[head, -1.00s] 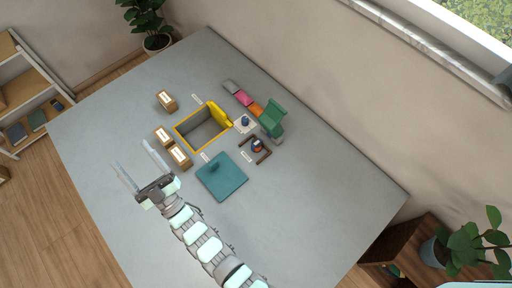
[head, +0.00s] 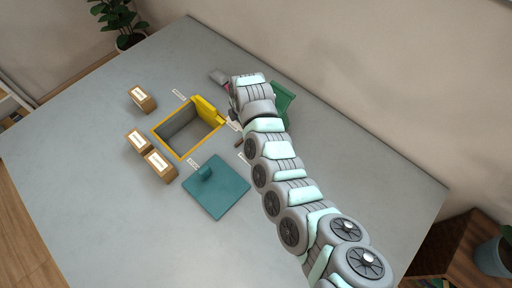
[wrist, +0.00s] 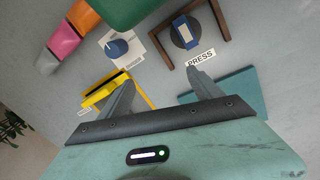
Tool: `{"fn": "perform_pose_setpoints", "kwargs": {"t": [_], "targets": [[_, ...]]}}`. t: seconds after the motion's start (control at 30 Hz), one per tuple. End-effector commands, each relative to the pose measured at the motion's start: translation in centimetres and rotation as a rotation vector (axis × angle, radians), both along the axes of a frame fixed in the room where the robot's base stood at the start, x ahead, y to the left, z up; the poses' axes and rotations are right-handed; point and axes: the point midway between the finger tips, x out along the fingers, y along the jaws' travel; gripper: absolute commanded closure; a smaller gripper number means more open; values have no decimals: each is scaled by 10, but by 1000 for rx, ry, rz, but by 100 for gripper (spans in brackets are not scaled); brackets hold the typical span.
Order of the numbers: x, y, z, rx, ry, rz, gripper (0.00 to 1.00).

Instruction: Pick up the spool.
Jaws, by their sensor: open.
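What looks like the spool (wrist: 185,34), a dark round piece with a blue and white band, sits inside a brown three-sided frame (wrist: 223,22) in the wrist view. A label reading PRESS (wrist: 201,58) lies beside it. My gripper (wrist: 158,80) is open and empty, its two fingers apart and pointing towards the frame and a blue knob (wrist: 118,48) on a white plate. The spool lies beyond the fingertips, ahead of the right finger. In the head view my arm hides the spool, the knob and my fingers.
A yellow-rimmed open box (head: 187,128) stands left of my arm, with several labelled wooden blocks (head: 160,165) further left. A teal board (head: 217,187) lies in front of it. A green object (head: 284,100) stands behind my arm. Pink and orange pieces (wrist: 63,39) lie at upper left in the wrist view.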

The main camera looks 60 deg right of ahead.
Motion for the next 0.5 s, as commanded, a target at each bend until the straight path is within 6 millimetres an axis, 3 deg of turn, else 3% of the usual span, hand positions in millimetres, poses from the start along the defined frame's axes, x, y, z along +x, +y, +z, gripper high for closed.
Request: {"fn": "perform_pose_setpoints", "kwargs": {"t": [0.03,0.1,0.2,0.37,0.5], "targets": [[-25,-5,-8,26,54,26,25],[-48,-3,-8,62,110,59,25],[-65,-2,-7,91,151,86,25],[-70,-1,-19,99,162,94,25],[-70,-1,-43,100,165,94,25]]}}
